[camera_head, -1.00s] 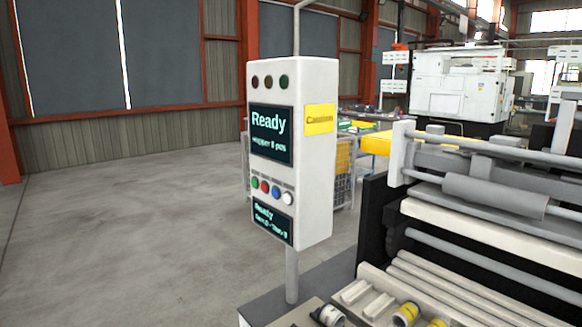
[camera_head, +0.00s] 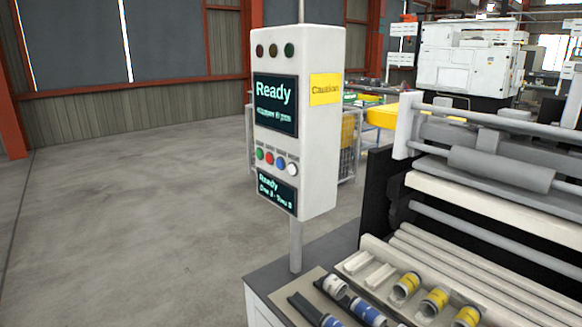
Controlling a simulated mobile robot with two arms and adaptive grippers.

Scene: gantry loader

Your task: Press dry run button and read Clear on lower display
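The white control box (camera_head: 320,130) stands upright on a grey post in the middle of the head view. Its upper display (camera_head: 275,104) reads "Ready" with a smaller blurred line below. A row of green, red, blue and white buttons (camera_head: 276,161) sits under it; their labels are too small to read. The lower display (camera_head: 277,191) reads "Ready" with a small second line that I cannot read surely. Three round lamps (camera_head: 274,50) at the top look dark. Neither of my grippers is in view.
A yellow "Caution" label (camera_head: 325,89) is on the box's side. The roller machine (camera_head: 500,172) stands at the right. Blue-white cylinders (camera_head: 367,311) and yellow-banded cylinders (camera_head: 434,301) lie in front of it. The floor (camera_head: 130,220) at the left is clear.

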